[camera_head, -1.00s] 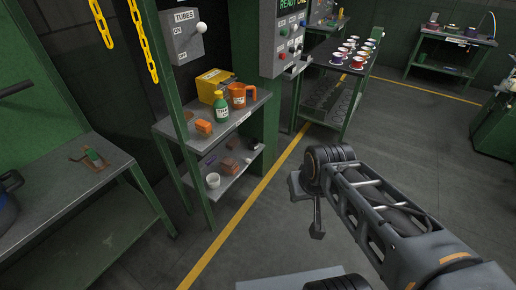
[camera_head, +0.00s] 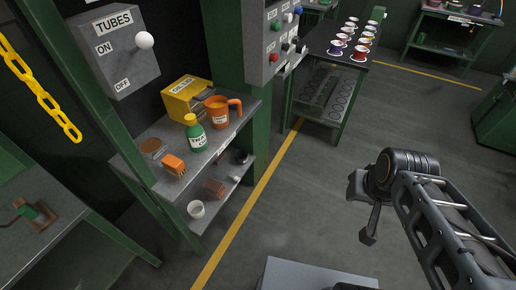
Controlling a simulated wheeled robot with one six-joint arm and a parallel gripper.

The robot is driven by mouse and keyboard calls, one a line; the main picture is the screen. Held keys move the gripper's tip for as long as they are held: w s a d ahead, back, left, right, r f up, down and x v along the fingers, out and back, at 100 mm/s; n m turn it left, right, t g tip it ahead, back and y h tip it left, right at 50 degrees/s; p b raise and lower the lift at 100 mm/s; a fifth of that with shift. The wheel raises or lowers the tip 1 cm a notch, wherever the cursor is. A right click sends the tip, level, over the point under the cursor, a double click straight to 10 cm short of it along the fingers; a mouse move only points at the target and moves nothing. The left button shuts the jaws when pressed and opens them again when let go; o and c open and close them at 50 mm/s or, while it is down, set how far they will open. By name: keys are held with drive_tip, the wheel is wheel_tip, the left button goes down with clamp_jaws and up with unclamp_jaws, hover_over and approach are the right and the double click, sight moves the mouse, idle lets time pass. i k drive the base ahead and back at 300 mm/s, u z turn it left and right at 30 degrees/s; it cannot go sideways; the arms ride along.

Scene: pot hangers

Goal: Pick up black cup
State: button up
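My gripper (camera_head: 367,236) hangs at the end of my arm on the right, above open floor and apart from every table and shelf. Its fingers are small and seen from behind, so I cannot tell whether it is open or shut. Several small cups (camera_head: 343,40) stand in rows on the table at the back centre, with white, red, yellow and dark blue or purple colours. I cannot pick out a clearly black cup among them. A dark object (camera_head: 242,157) sits at the far end of the lower shelf on the left, too small and shaded to identify.
A shelf unit (camera_head: 150,128) on the left holds a green bottle (camera_head: 195,134), an orange mug (camera_head: 221,111), a yellow box (camera_head: 186,97) and an orange block (camera_head: 173,164). A white cup (camera_head: 196,209) stands on its lower shelf. Floor (camera_head: 300,205) between shelf and arm is clear.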

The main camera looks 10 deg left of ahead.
sight(241, 156)
drive_tip(key=u, duration=0.25)
drive_tip(key=i, duration=0.75)
drive_tip(key=u, duration=0.7)
drive_tip(key=i, duration=0.35)
drive_tip(key=u, duration=0.35)
